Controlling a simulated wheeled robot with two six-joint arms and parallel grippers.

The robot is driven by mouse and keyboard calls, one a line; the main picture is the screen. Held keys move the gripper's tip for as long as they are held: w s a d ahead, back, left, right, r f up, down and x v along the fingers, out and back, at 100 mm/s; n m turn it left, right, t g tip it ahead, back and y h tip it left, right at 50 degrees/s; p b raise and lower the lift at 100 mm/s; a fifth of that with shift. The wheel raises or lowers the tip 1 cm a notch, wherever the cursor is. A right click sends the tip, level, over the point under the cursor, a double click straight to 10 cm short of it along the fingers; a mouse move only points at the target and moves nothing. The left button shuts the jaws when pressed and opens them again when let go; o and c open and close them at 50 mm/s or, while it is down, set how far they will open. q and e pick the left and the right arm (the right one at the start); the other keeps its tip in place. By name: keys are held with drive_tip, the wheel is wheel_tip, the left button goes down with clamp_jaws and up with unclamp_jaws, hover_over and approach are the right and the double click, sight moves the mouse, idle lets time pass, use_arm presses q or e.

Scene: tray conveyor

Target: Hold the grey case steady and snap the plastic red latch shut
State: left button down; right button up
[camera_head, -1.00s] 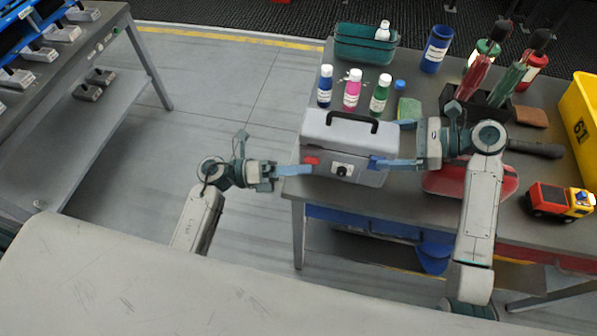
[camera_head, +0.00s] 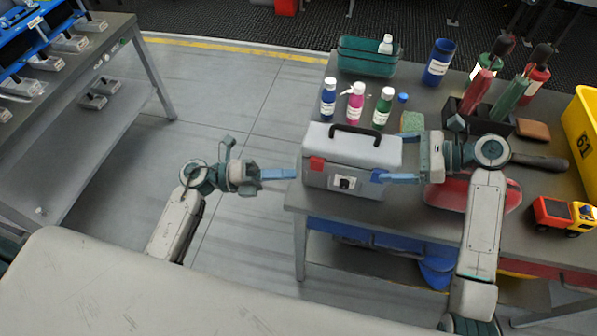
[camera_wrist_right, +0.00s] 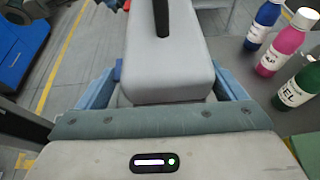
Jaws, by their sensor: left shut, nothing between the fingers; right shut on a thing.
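The grey case (camera_head: 322,140) stands upright on the table, with a black handle on its lid. The red latch (camera_head: 316,163) is at the left of its front face, lying across the seam below the lid. My left gripper (camera_head: 293,173) is shut and empty, its fingertips just left of the case and a little below the latch. My right gripper (camera_head: 392,160) is shut on the right end of the case. In the right wrist view, its blue fingers lie along both sides of the case (camera_wrist_right: 168,82). A dark blue piece is beside the near right finger.
Blue, pink and green bottles (camera_head: 356,104) stand behind the case, with a teal bin (camera_head: 362,58) beyond. A tool holder (camera_head: 487,118), a yellow bin (camera_head: 583,135) and a toy truck (camera_head: 566,215) are to the right. Open floor lies left of the table (camera_head: 297,199).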

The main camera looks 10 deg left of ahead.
use_arm(q)
drive_tip(key=v, duration=0.6)
drive_tip(key=shift+r, duration=0.25)
drive_tip(key=shift+d, duration=0.1)
